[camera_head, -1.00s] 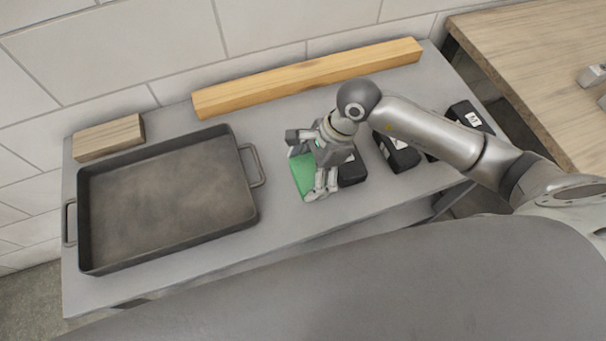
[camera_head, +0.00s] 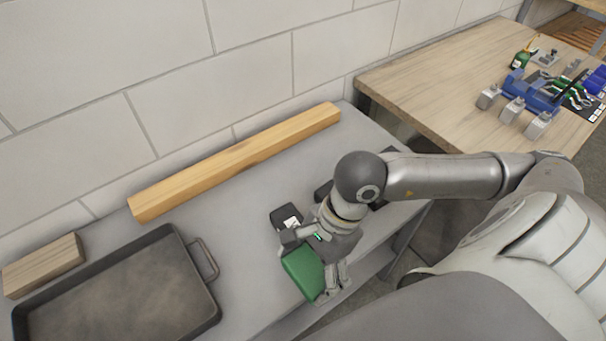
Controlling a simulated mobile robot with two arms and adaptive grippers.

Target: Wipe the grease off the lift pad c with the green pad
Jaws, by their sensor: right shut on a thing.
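My right gripper (camera_head: 311,271) is shut on the green pad (camera_head: 304,273), with a finger on either side of it. The pad appears held above the front part of the grey table (camera_head: 240,185). Three small grey metal blocks (camera_head: 513,109) stand in a row on the wooden table at the right. They may be the lift pads; no letter is readable, so I cannot tell which is c. Grease on them cannot be made out. My left gripper is not in view.
A dark metal tray (camera_head: 125,290) and a wood block (camera_head: 43,264) are at the left. A long wooden beam (camera_head: 240,160) lies along the wall. A blue tool (camera_head: 532,92) stands beside the metal blocks on the wooden table (camera_head: 430,85).

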